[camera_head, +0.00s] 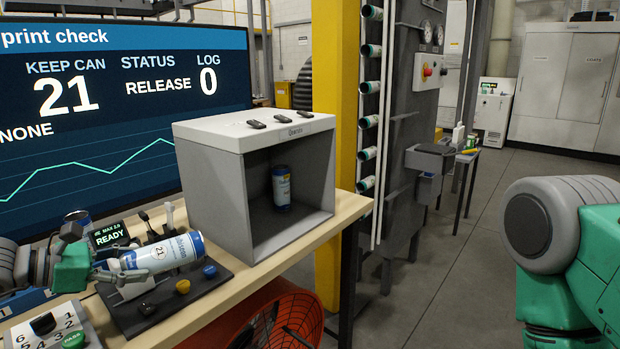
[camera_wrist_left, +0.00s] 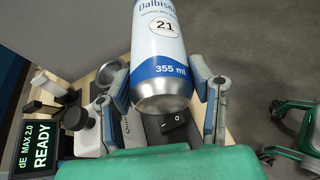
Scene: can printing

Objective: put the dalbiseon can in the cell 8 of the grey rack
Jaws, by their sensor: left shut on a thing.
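The dalbiseon can (camera_head: 163,253), white with blue bands and a 21 mark, is held nearly on its side above the black control panel. My left gripper (camera_head: 112,265) is shut around it. The left wrist view shows the can (camera_wrist_left: 160,52) between both fingers, its silver bottom end toward the wrist. No grey rack with numbered cells can be made out. Part of my right arm shows at the right edge of the head view; its gripper is out of view.
A grey open-front booth (camera_head: 208,180) on the wooden bench (camera_head: 345,207) holds another can (camera_head: 281,188). The black panel (camera_head: 215,280) has levers and yellow and blue buttons. A READY display (camera_head: 110,236) and a numbered dial box (camera_head: 50,330) stand left. Several cans line a vertical chute (camera_head: 369,90).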

